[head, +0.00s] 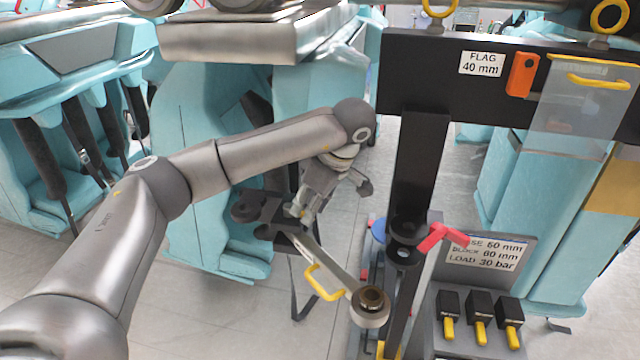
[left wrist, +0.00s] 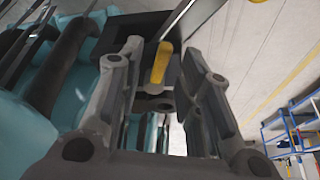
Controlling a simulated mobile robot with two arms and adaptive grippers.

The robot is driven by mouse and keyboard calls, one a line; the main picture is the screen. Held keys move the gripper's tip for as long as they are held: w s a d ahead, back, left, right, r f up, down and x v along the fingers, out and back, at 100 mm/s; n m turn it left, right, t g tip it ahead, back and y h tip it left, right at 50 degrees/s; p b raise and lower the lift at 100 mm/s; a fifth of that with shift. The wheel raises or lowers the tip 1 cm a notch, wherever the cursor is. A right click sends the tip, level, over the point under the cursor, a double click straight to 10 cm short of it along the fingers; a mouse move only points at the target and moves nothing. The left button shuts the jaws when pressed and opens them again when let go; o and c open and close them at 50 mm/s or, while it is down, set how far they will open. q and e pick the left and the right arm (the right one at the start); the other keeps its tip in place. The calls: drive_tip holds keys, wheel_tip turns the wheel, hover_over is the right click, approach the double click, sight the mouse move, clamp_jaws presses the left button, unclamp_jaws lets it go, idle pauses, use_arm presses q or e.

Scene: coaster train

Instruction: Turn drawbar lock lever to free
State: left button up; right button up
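A small yellow lever (left wrist: 160,62) stands out from a dark block (left wrist: 150,28) in the left wrist view; I take it for the drawbar lock lever. My left gripper (left wrist: 163,65) is open, with one finger on each side of the lever. I cannot tell whether either finger touches it. In the head view my left gripper (head: 298,210) reaches down to the black joint of the grey drawbar (head: 330,262), and the lever is mostly hidden there. The drawbar has a yellow handle (head: 322,284) and a round eye (head: 371,303). My right gripper is not in view.
Right of the drawbar a black post (head: 418,165) carries a red lever (head: 443,238). Beside it is a rack (head: 495,325) of black blocks with yellow tabs. Turquoise seats (head: 215,160) stand close behind my left arm. Floor (head: 215,318) is clear at lower left.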

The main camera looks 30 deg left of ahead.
use_arm(q)
drive_tip(key=v, duration=1.1)
drive_tip(key=shift+f, duration=0.1)
